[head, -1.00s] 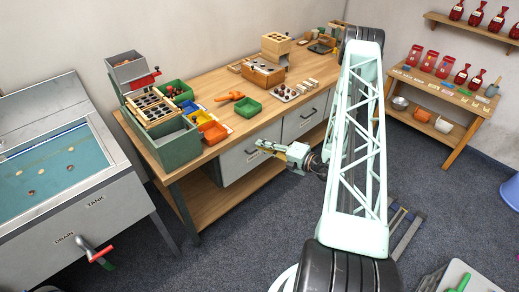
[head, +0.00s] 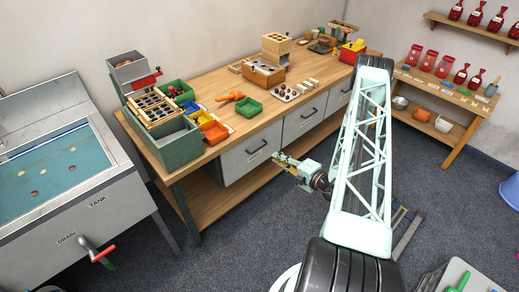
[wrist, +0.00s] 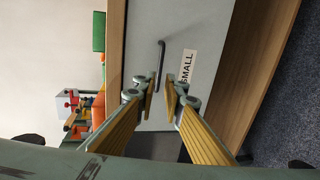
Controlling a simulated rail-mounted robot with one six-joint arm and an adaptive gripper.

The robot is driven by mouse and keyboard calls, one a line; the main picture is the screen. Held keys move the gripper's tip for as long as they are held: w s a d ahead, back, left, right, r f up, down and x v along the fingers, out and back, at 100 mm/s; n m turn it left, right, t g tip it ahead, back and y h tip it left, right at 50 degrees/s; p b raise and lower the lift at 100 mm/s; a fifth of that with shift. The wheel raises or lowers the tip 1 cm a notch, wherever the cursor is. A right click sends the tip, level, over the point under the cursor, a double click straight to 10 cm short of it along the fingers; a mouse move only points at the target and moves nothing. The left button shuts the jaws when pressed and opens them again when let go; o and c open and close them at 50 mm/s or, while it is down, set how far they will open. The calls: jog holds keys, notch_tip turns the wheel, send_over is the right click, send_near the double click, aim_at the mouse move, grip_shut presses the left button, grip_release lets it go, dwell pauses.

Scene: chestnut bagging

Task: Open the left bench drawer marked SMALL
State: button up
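The left drawer (head: 238,164) is a pale grey front under the workbench, and it looks shut. Its dark bar handle (head: 257,147) is near the top of the front. In the wrist view the drawer front (wrist: 210,25) carries a white SMALL label (wrist: 187,66) beside the handle (wrist: 160,62). My gripper (head: 275,156) is in front of this drawer, just right of and below the handle in the head view.
More drawers (head: 304,117) continue right along the bench. Bins, trays and a green box (head: 180,145) stand on the benchtop (head: 222,88). A grey tank (head: 120,205) is at left. A low wooden stand (head: 440,92) is at right.

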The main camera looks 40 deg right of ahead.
aim_at(260, 148)
jog(key=shift+w, duration=0.2)
jog(key=shift+b+x, duration=1.1)
jog(key=shift+x, duration=5.55)
jog(key=shift+a, duration=0.1)
grip_shut()
jog(key=shift+s, duration=0.1)
